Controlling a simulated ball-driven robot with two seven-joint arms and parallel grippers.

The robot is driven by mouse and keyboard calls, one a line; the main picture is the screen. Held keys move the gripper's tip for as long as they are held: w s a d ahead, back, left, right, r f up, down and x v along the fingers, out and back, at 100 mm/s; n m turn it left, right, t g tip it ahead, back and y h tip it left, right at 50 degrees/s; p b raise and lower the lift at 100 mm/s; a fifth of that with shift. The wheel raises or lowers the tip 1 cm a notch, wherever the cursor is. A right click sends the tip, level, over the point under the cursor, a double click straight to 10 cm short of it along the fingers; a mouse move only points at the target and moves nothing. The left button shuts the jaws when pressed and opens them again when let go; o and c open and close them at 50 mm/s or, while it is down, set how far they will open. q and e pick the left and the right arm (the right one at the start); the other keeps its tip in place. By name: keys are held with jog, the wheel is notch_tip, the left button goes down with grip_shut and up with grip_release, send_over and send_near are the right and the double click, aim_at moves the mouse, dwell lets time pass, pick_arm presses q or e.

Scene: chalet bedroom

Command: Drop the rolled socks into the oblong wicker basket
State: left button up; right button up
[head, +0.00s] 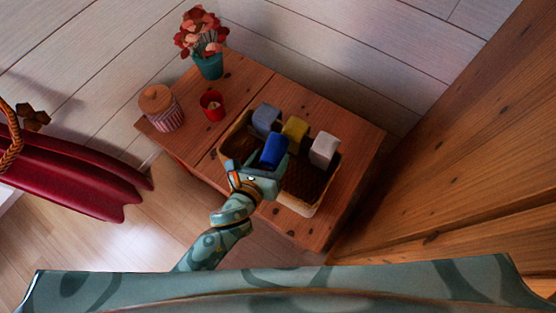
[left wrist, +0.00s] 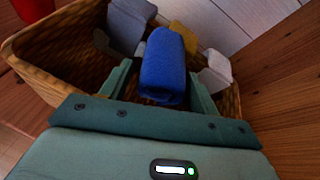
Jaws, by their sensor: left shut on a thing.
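The oblong wicker basket (head: 308,207) stands on a wooden chest top. My left gripper (head: 266,168) is over its near left part, shut on a dark blue roll of socks (head: 274,149). In the left wrist view the blue socks (left wrist: 163,66) sit between the two fingers (left wrist: 160,88), with the basket (left wrist: 62,55) around and behind them. I cannot tell whether the blue roll touches the basket. A grey-blue roll (head: 266,117), a yellow roll (head: 294,132) and a whitish roll (head: 324,149) are at the basket's far side. My right gripper is not in view.
A red cup (head: 212,106), a striped lidded jar (head: 162,110) and a teal flower pot (head: 208,66) stand left of the basket on the chest (head: 262,80). A wooden panel (head: 450,130) rises at the right. Red curved furniture (head: 85,185) is at the left.

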pick_arm(q)
jog(key=shift+r, duration=0.1)
jog(key=o, duration=1)
jog(key=shift+o, duration=0.2)
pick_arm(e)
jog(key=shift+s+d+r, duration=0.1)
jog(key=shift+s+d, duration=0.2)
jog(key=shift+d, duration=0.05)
pick_arm(q)
jog(key=shift+s, duration=0.15)
jog(key=shift+s+a+r, duration=0.1)
jog(key=shift+s+a, duration=0.1)
jog(key=p+v, duration=0.2)
jog(key=v, duration=0.3)
jog(key=shift+s+r+p, duration=0.2)
jog(key=shift+r+p, duration=0.05)
jog(key=shift+p, duration=0.05)
jog(key=p+v, duration=0.1)
jog(key=v, duration=0.9)
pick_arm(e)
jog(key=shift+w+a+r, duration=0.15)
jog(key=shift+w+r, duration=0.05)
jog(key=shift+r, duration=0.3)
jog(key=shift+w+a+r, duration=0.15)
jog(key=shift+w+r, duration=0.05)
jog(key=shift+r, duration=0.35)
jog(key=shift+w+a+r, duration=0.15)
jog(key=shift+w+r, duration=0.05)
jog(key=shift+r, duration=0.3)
